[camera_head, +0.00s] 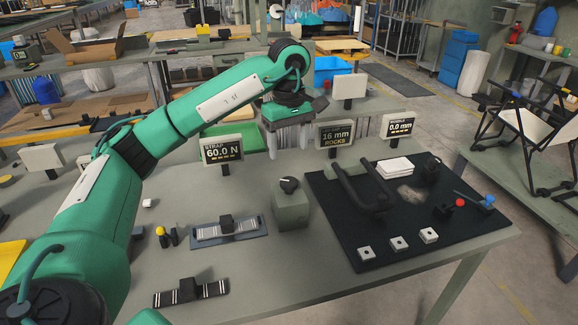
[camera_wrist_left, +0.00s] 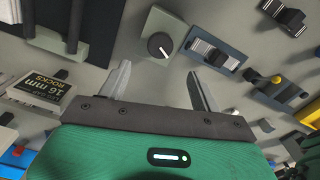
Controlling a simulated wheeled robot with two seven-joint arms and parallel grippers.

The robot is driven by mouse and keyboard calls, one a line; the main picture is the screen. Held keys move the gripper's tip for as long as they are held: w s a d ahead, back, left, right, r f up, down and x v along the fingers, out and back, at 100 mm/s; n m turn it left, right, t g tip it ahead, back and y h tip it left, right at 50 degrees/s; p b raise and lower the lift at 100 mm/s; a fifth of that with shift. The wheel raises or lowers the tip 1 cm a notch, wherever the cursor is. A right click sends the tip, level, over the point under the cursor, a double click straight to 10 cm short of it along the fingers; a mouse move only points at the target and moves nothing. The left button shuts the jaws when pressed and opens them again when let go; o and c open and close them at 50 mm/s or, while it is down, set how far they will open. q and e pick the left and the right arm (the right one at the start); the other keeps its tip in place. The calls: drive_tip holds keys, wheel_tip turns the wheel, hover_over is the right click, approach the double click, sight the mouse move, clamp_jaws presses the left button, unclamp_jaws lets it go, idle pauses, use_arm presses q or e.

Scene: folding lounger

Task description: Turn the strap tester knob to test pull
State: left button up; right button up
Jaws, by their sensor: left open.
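The strap tester knob (camera_head: 289,184) is a dark round knob with a pale pointer line, on top of a grey-green box (camera_head: 291,210) on the table. In the left wrist view the knob (camera_wrist_left: 160,45) shows ahead of the fingers, apart from them. My left gripper (camera_head: 290,145) hangs above and behind the box in the head view. Its fingers (camera_wrist_left: 160,75) are apart and empty. The strap display (camera_head: 222,149) reads 60.0 N. A webbing strap in a fixture (camera_head: 228,230) lies left of the box. My right gripper is not in view.
A black mat (camera_head: 340,225) right of the box holds a dark frame (camera_head: 365,190), white square blocks and a white stack (camera_head: 395,166). Two more displays (camera_head: 335,134) (camera_head: 398,124) stand behind. A striped strap (camera_head: 190,292) lies at the front.

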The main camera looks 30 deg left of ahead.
use_arm(q)
drive_tip(key=shift+r, duration=1.95)
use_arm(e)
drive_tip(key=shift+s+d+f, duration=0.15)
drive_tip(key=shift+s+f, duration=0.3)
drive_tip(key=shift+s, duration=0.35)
